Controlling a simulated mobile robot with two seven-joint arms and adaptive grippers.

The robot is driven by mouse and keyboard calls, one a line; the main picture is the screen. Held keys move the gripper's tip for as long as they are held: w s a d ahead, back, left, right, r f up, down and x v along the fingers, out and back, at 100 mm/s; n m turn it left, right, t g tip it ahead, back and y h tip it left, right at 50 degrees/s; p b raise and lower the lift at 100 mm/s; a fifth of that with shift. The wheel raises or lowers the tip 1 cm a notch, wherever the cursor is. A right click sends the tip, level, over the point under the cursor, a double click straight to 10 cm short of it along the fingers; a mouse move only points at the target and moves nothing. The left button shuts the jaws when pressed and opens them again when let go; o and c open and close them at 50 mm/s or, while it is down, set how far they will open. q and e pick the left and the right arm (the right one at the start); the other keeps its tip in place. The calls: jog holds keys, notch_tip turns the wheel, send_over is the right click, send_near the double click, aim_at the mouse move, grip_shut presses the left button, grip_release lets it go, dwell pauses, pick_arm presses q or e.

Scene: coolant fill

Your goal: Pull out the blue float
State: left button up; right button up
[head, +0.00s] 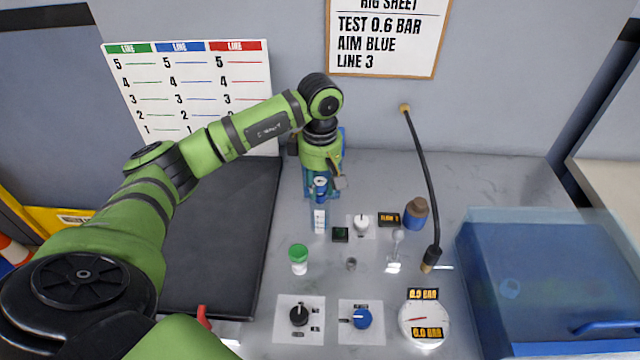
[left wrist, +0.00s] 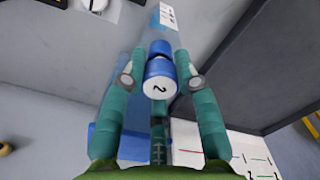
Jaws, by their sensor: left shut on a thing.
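The blue float (left wrist: 160,72) shows in the left wrist view as a blue cylinder with a white round end marked 2. It sits between the two teal fingers of my left gripper (left wrist: 161,62), which is shut on it. In the head view my left gripper (head: 320,185) points down above a clear tube with a white scale (head: 320,218). The fingers hide most of the float there. I cannot tell how much of the float is inside the tube. My right gripper is in neither view.
A green-capped white piece (head: 298,258) stands in front of the tube. A white knob (head: 361,225) and a brown-and-blue bottle (head: 415,214) are to the right. A black hose (head: 424,180) and a blue bin (head: 545,270) stand farther right. A black panel (head: 225,235) lies left.

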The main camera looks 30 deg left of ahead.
aim_at(320, 182)
pick_arm(q)
jog(key=shift+r+p, duration=1)
jog(key=shift+r, duration=1.05)
jog(key=shift+f, duration=0.1)
